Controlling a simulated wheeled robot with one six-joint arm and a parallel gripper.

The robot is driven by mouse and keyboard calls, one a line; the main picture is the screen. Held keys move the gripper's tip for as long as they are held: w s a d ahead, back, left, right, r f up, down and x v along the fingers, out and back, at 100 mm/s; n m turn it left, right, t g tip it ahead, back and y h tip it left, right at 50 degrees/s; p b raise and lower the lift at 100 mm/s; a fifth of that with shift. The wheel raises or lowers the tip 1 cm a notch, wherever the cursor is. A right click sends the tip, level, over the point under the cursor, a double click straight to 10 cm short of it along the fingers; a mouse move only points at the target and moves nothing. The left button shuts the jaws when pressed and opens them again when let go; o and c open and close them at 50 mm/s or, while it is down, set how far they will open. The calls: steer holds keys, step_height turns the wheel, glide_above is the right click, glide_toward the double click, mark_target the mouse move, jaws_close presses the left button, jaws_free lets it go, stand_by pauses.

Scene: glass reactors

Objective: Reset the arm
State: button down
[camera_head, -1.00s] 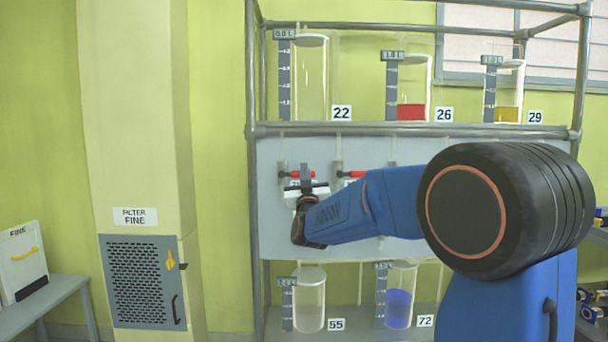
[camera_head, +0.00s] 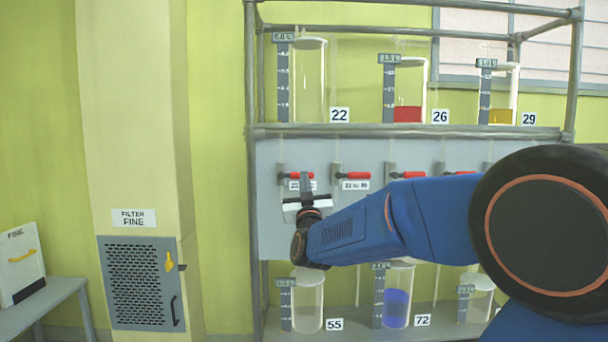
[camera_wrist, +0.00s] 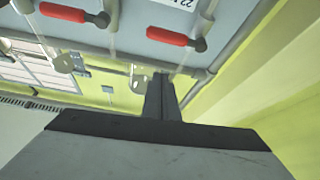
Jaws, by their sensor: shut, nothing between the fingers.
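My gripper (camera_head: 307,176) is in front of the grey valve panel (camera_head: 272,225), with its fingers pointing up and overlapping the leftmost red valve handle (camera_head: 297,175) in the head view. In the wrist view the dark fingers of my gripper (camera_wrist: 161,82) are together with nothing between them. My blue arm reaches in from the right and hides the lower right of the panel.
Glass vessels marked 22 (camera_head: 310,85), 26 (camera_head: 409,95) and 29 (camera_head: 503,97) stand on the upper shelf. Vessels 55 (camera_head: 308,302) and 72 (camera_head: 398,300) stand below. A filter cabinet (camera_head: 142,285) and a side table (camera_head: 60,292) are at left. The space between looks clear.

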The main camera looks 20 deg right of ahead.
steer(key=s+a+f+n+g+y, duration=0.35)
steer(key=s+f+g+y, duration=0.45)
steer(key=s+f, duration=0.85)
steer(key=s+f+g, duration=0.3)
steer(key=s+f, duration=0.2)
steer(key=s, duration=0.4)
steer(key=s+d+f+m+g+h, duration=0.1)
steer(key=s+f+g, duration=0.2)
steer(key=s+f, duration=0.3)
steer(key=s+d+f+m+g, duration=0.1)
steer(key=s+f+g, duration=0.3)
steer(key=s, duration=0.8)
steer(key=shift+s+f+h, duration=0.3)
steer(key=shift+f+h, duration=0.1)
steer(key=shift+f, duration=0.35)
steer(key=shift+d, duration=0.1)
